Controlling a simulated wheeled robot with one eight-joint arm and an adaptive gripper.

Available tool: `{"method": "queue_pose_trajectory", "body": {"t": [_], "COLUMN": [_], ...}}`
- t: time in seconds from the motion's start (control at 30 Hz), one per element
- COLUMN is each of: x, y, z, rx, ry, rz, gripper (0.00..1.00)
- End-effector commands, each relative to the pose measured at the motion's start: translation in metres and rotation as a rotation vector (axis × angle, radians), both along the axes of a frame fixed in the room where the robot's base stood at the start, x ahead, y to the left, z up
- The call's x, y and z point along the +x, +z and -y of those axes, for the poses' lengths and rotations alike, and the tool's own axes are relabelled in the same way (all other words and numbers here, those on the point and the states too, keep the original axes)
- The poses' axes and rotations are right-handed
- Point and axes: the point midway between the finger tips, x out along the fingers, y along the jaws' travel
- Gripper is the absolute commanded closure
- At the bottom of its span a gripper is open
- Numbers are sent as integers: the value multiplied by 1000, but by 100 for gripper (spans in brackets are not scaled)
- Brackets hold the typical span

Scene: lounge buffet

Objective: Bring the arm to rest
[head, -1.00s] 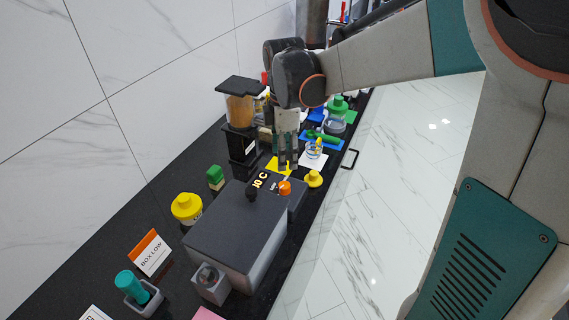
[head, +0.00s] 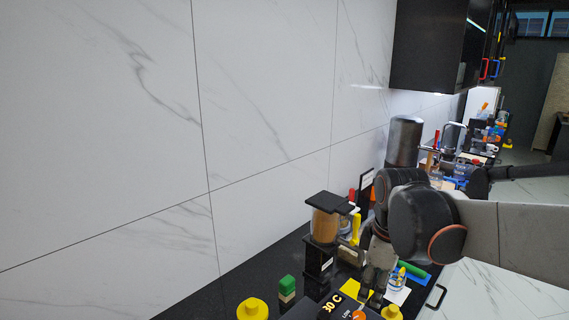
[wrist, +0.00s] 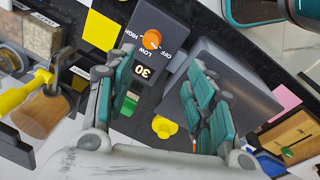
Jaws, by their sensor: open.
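My gripper (head: 370,292) hangs down over the black counter at the lower right of the head view. It is beside the dark appliance panel (head: 335,308) with the "30 C" display. In the wrist view the two teal-padded fingers of my gripper (wrist: 163,85) stand wide apart, with nothing held between them. The panel with its orange knob (wrist: 152,39) and the grey appliance body (wrist: 245,85) show beyond the fingers. I cannot tell the exact height of the fingertips above the counter.
A dispenser with an amber container (head: 325,222) stands left of my gripper, near the tiled wall. A metal cylinder (head: 404,142) and cluttered items stand farther along the counter.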

Motion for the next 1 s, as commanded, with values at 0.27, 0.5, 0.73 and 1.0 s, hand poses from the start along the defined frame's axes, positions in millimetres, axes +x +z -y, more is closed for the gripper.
{"method": "queue_pose_trajectory", "body": {"t": [0.27, 0.5, 0.73, 1.0], "x": [-52, -92, -120, -129], "y": [18, 20, 13, 10], "z": [0, 0, 0, 0], "rx": [88, 212, 346, 412], "ry": [-363, -670, -908, -1009], "rz": [162, 294, 387, 422], "gripper": [50, 50, 50, 50]}}
